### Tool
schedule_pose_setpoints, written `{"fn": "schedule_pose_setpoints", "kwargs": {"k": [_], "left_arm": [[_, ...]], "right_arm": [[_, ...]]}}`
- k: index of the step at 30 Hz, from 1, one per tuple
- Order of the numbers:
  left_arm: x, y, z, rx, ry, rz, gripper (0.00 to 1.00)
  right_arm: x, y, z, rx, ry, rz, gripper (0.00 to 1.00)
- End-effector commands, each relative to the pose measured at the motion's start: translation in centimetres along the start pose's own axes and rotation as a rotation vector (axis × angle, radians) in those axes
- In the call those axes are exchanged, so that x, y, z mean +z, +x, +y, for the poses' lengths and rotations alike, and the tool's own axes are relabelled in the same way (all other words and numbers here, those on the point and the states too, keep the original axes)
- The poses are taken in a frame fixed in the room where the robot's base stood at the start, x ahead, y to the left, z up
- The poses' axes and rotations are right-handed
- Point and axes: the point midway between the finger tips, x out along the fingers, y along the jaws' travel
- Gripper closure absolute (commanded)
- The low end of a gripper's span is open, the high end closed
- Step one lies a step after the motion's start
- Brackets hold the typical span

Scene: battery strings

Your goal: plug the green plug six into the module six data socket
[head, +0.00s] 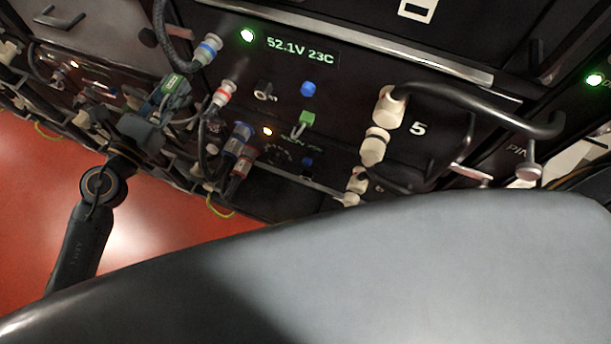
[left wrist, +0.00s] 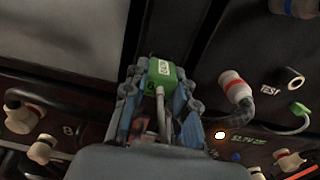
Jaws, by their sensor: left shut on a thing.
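My left gripper (head: 160,102) is at the left of the head view, in front of the rack. It is shut on a green plug (head: 172,82) with a label. In the left wrist view the plug (left wrist: 162,72) sits between the fingers, its cable running back toward the palm. A module below the one marked 5 has an amber light (head: 267,131) and dim green text; its number is unclear. A blue fitting (head: 307,162) shows on its dark front. I cannot pick out the module six data socket. My right gripper is not in view.
The module marked 5 (head: 418,128) shows 52.1V 23C. Another green plug (head: 307,118) with a cable sits on its front. Red-banded and blue-banded connectors (head: 238,140) and thick cables crowd the nearby fronts. Cream connectors (head: 375,147) stick out at right. Red floor (head: 40,190) is open at left.

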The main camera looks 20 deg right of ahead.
Motion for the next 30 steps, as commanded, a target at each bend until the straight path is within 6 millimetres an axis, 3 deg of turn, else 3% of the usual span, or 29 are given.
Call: {"fn": "schedule_pose_setpoints", "kwargs": {"k": [30], "left_arm": [[0.0, -2.3, 0.0, 0.0, 0.0, 0.0, 1.0]], "right_arm": [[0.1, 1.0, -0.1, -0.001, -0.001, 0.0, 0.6]]}}
